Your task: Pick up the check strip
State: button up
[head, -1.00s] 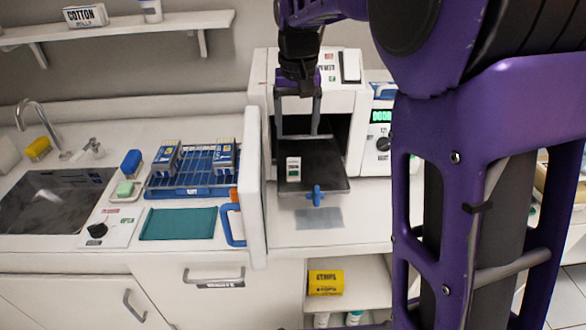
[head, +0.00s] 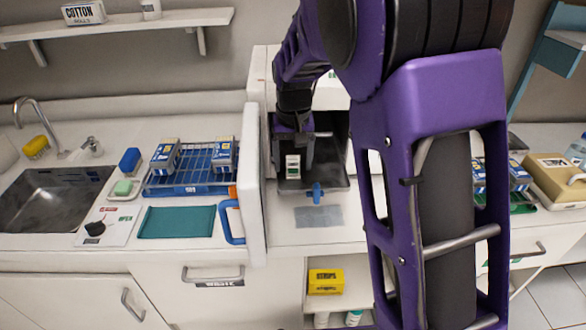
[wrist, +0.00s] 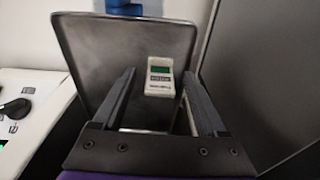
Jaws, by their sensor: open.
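The check strip (head: 292,166) is a small white piece with a green window, on the dark tray (head: 325,184) that sticks out of the open white machine (head: 262,66). In the wrist view the strip (wrist: 160,77) lies between and just beyond the fingertips. My gripper (head: 293,158) is over the tray with its fingers pointing down. In the wrist view my gripper (wrist: 158,78) is open, with a gap between each finger and the strip. Whether the fingertips are level with the strip is hard to tell.
The machine's open door (head: 253,185) stands to the left with a blue handle (head: 229,222). A blue tray handle (head: 317,193) is at the tray's front. A blue rack (head: 190,165) with packets is left of the door. A teal cloth (head: 177,222) lies on the counter.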

aim_at(293, 155)
grip_shut()
jog(key=shift+r, duration=0.15)
notch_tip(293, 155, up, 10)
jog(key=shift+f+p, duration=0.1)
jog(key=shift+p, duration=0.4)
